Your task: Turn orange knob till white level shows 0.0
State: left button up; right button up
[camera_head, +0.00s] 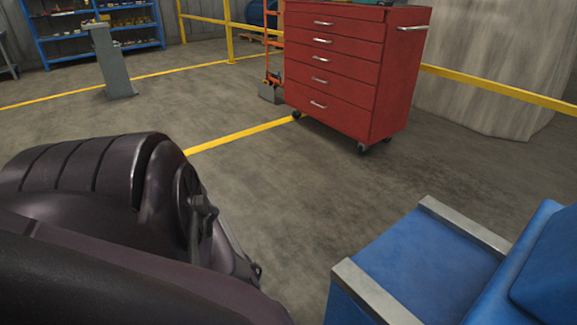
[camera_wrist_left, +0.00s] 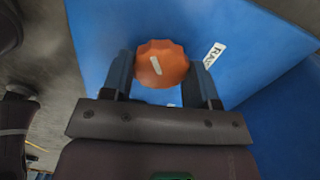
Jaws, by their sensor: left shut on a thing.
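The orange knob (camera_wrist_left: 161,64) shows in the left wrist view on a blue panel (camera_wrist_left: 215,30). It has a scalloped edge and a short white mark on its face, tilted slightly from vertical. My left gripper (camera_wrist_left: 162,72) is shut on the knob, with one finger on each side of it. A white label (camera_wrist_left: 213,56) with partly hidden dark letters is on the panel right of the knob. I cannot make out a white level or its reading in either view. The head view shows my left arm, but neither the knob nor a gripper can be made out there.
A blue stand with grey metal rails (camera_head: 465,225) is at the lower right of the head view. A red drawer cabinet (camera_head: 335,70) on wheels stands behind. A grey pedestal (camera_head: 112,65) and blue shelves (camera_head: 65,37) are farther back. Concrete floor between is clear.

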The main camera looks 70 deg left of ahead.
pick_arm(q)
jog(key=n, duration=0.6)
jog(key=shift+n, duration=2.7)
jog(key=shift+a, duration=0.1)
jog(key=o, duration=0.9)
jog(key=shift+o, duration=0.2)
jog(key=shift+p, duration=0.3)
